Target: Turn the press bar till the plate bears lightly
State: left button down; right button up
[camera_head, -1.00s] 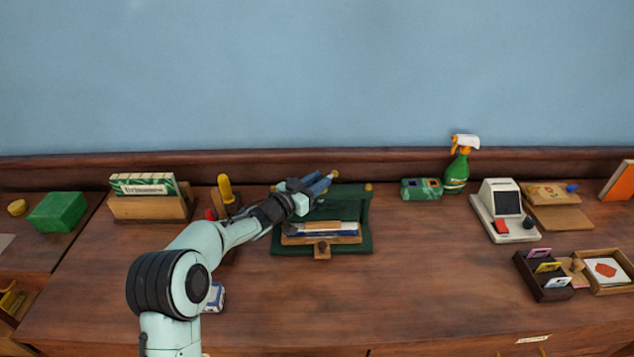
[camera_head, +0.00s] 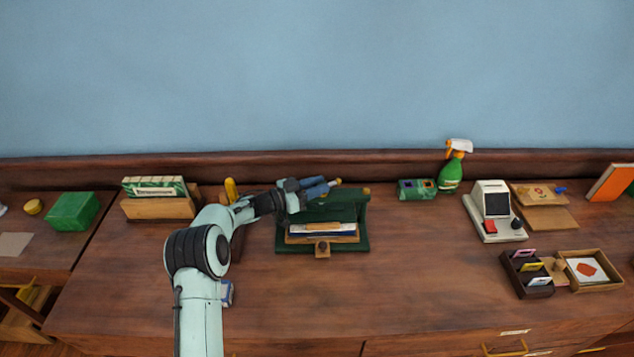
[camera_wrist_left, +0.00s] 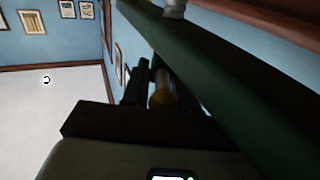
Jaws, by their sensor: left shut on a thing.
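The green book press (camera_head: 364,222) stands on the desk with a book and boards (camera_head: 322,231) in it. My left gripper (camera_head: 326,186) is at the top of the press, shut on the press bar. A brass knob (camera_head: 338,182) shows just past its fingertips, and another brass knob (camera_head: 367,191) shows at the press's upper right. In the left wrist view a brass-coloured end (camera_wrist_left: 163,96) sits between the dark fingers, beside a green beam (camera_wrist_left: 225,85). My gripper hides most of the bar; whether the plate touches the book cannot be told. My right gripper is out of view.
A wooden card box (camera_head: 160,207) and a yellow-handled tool (camera_head: 231,190) stand left of the press, near my arm. A green box (camera_head: 416,189), spray bottle (camera_head: 452,172) and card reader (camera_head: 494,212) stand to the right. The desk front is mostly clear.

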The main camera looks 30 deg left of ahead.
pick_arm(q)
jog(key=c, duration=1)
grip_release()
jog(key=shift+o, duration=0.2)
notch_tip(320, 180, up, 20)
jog(key=p, duration=0.2)
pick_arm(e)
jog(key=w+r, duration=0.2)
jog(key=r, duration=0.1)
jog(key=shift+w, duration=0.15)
